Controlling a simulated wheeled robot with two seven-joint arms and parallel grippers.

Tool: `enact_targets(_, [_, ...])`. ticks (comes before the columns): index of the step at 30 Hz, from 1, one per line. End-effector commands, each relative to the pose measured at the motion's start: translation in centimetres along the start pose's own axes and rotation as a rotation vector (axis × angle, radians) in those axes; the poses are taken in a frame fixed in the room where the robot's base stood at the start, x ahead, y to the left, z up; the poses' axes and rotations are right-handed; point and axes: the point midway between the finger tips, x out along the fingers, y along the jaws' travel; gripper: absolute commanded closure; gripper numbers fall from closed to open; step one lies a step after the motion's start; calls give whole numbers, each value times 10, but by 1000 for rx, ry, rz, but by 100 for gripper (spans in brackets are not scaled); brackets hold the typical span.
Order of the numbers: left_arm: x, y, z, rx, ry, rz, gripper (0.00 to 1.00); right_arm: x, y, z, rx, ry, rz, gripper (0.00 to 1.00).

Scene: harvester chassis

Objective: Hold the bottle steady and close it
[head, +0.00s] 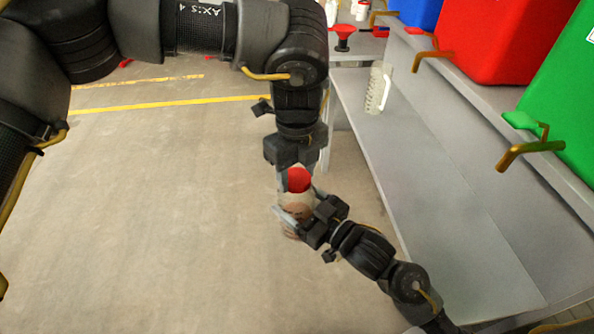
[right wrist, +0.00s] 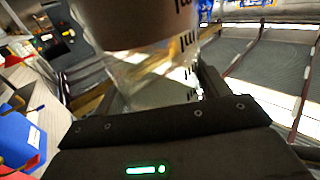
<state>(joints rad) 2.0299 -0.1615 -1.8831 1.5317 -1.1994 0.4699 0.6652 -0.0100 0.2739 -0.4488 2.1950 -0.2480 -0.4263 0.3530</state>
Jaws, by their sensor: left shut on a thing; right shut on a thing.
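The bottle (head: 291,231) is clear with brownish contents and hangs above the floor in the head view. In the right wrist view the bottle (right wrist: 150,75) is large and close, with black markings and a brown band; its top is out of that view. My right gripper (head: 303,212) comes from the lower right and is shut around the bottle's body. The red cap (head: 298,179) is at the bottle's top end. My left gripper (head: 298,183) reaches down from above and is shut on the red cap. I cannot tell whether the cap is seated on the neck.
A grey shelf bench (head: 440,190) runs along the right, with a clear handled jug (head: 376,90) on it. Red (head: 505,40) and green (head: 560,100) bins with brass taps stand above. A red funnel-like piece (head: 343,32) is at the back. Open floor lies left.

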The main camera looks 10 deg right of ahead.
Motion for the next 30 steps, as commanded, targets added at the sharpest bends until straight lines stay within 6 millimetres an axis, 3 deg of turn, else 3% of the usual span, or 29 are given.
enact_targets(6, [0,-1,3,548,-8,-2,78,0,-2,-1,-3,4,-6,89])
enact_targets(11, [0,-1,2,844,-9,-1,78,0,-2,-1,-3,4,-7,89])
enact_targets(15, [0,-1,2,830,-9,-2,78,0,-3,-1,-3,4,-7,89])
enact_targets(16, [0,-1,2,830,-9,-2,48,0,-3,-1,-3,4,-7,89])
enact_targets(21, [0,-1,1,830,-6,-2,25,0,-2,-1,-2,3,-5,89])
enact_targets(30, [-1,-1,0,830,-4,-1,25,0,-1,-1,-1,3,-3,89])
